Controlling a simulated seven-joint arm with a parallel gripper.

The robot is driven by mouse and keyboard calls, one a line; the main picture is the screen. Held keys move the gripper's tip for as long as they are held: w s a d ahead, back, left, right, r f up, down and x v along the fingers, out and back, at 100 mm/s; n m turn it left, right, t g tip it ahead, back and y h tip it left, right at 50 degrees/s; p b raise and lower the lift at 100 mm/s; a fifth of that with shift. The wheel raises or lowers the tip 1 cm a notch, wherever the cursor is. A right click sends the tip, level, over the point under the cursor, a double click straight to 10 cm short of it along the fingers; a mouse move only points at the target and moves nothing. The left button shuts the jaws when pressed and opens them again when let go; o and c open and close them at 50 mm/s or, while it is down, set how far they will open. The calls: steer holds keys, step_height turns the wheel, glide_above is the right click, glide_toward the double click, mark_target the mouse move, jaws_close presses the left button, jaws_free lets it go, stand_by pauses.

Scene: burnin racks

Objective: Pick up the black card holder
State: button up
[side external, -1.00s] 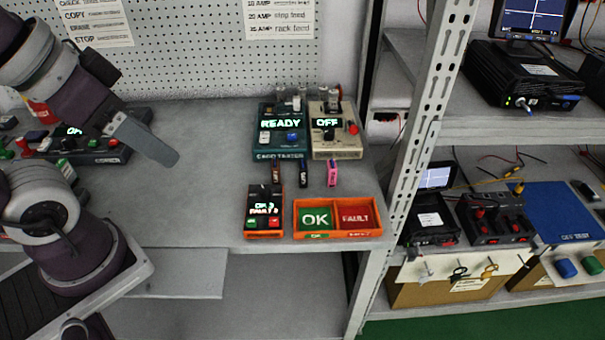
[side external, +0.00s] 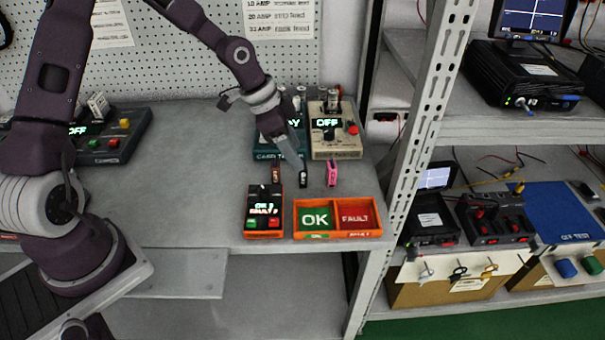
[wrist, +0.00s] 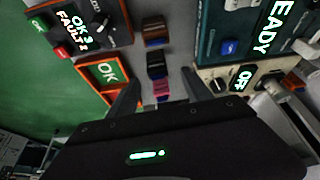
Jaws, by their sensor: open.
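The black card holder (side external: 303,179) is the middle one of three small upright pieces on the grey bench. In the wrist view the black card holder (wrist: 156,64) shows between a brown piece (wrist: 157,28) and a pink piece (wrist: 161,90). My gripper (side external: 292,160) hangs just above and behind this row in the side view. In the wrist view the gripper (wrist: 160,82) has its fingers apart, with the black and pink pieces showing between them. It holds nothing. The exact height of the fingertips above the card holder cannot be told.
Behind the row stand a teal tester (side external: 265,146) and a beige box (side external: 335,146), close to my gripper. In front are a black-and-orange box (side external: 264,222) and an orange tray (side external: 338,235) marked OK and FAULT. A metal rack post (side external: 424,110) rises at the right. The bench's left-middle is clear.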

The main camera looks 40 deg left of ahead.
mark_target(302, 175)
steer(key=x, duration=0.6)
steer(key=shift+s+f, duration=0.15)
steer(key=shift+s, duration=0.05)
jaws_close()
